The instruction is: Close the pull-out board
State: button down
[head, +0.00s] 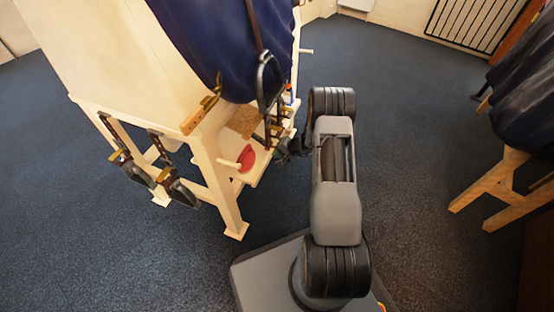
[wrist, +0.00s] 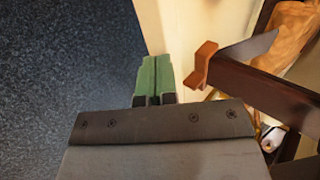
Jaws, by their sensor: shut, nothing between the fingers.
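The pull-out board (head: 257,174) is a cream board low in the cream wooden stand (head: 205,150) in the head view, with a red item (head: 246,157) on it. It looks drawn out towards me, though how far is hard to tell. My gripper (head: 284,152) is at the stand's right side, dark and partly lost among hanging straps. In the wrist view my gripper (wrist: 156,78) shows green fingertips pressed together with nothing between them. They point at a cream surface (wrist: 185,25), which may be the board or part of the stand; contact cannot be told.
A blue cover (head: 225,45) hangs over the stand. Stirrups (head: 178,190) hang at its left. In the wrist view a dark brown bar (wrist: 262,88) and an orange-brown block (wrist: 201,66) lie close right of the fingers. Another stand (head: 500,185) is at right. Floor between is clear.

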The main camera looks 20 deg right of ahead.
dwell(0.3)
jog(key=s+d+f+p+v, duration=0.1)
jog(key=f+p+v, duration=0.15)
jog(key=v, duration=0.95)
jog(key=s+f+m+y+p, duration=0.2)
jog(key=s+f+m, duration=0.3)
jog(key=s+f, duration=0.25)
jog(key=m+t+y+b, duration=0.35)
jog(key=m+t, duration=0.25)
jog(key=m, duration=0.7)
send_near(266, 164)
jog(key=shift+y, duration=0.35)
jog(key=x, duration=0.7)
jog(key=shift+w+a+p, duration=0.15)
jog(key=shift+w+p, duration=0.05)
jog(key=shift+p, duration=0.15)
